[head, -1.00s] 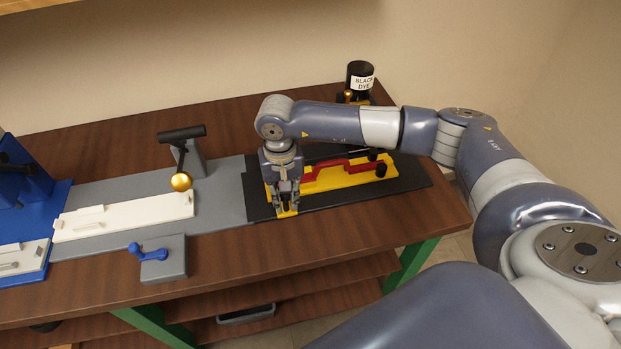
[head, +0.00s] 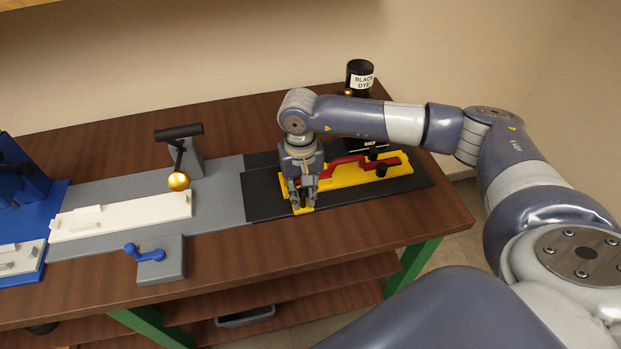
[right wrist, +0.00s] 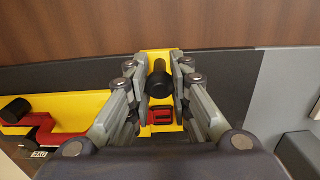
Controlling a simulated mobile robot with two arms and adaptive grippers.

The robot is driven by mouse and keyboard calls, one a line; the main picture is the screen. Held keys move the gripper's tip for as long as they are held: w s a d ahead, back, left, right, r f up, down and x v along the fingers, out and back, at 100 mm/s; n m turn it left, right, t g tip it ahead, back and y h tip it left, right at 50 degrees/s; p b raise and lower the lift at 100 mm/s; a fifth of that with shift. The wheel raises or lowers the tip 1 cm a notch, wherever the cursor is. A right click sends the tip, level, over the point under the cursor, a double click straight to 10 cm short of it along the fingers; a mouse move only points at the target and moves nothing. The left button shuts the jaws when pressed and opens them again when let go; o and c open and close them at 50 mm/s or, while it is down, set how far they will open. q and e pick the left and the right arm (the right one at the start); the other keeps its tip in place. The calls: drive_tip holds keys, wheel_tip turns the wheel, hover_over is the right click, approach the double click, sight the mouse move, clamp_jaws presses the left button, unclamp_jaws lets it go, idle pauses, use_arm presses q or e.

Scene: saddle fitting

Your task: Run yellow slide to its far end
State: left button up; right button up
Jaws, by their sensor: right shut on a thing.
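The yellow slide (head: 345,175) lies on the black base plate (head: 262,192) at the right of the bench, with a red bent bar (head: 352,160) on it. My right gripper (head: 302,208) points down over the slide's left end. In the right wrist view the gripper (right wrist: 159,85) has its fingers on both sides of a black knob (right wrist: 160,82) that stands on the yellow slide (right wrist: 82,104), and it is shut on this knob. A red piece (right wrist: 160,116) shows just below the knob there. My left gripper is not in view.
A grey track (head: 222,190) runs left from the black plate, with a white slide (head: 125,216) on it. A gold ball (head: 178,181) hangs from a lever beside it. A grey block with a blue handle (head: 146,252) stands in front. A black dye cup (head: 360,78) stands behind.

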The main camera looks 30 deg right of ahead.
drive_tip(key=shift+s+d+f+b, duration=0.1)
drive_tip(key=shift+s+d+b, duration=0.15)
drive_tip(key=shift+d, duration=0.4)
drive_tip(key=shift+s+d+r+b, duration=0.15)
drive_tip(key=shift+d+b, duration=0.1)
drive_tip(key=shift+d, duration=0.4)
drive_tip(key=shift+s+d+f+b, duration=0.15)
drive_tip(key=shift+s+d+b, duration=0.1)
drive_tip(key=shift+d, duration=0.8)
drive_tip(key=o, duration=0.7)
drive_tip(key=shift+d, duration=0.1)
drive_tip(key=shift+o, duration=0.6)
drive_tip(key=shift+s+d, duration=0.1)
drive_tip(key=shift+d, duration=0.15)
drive_tip(key=shift+a, duration=0.25)
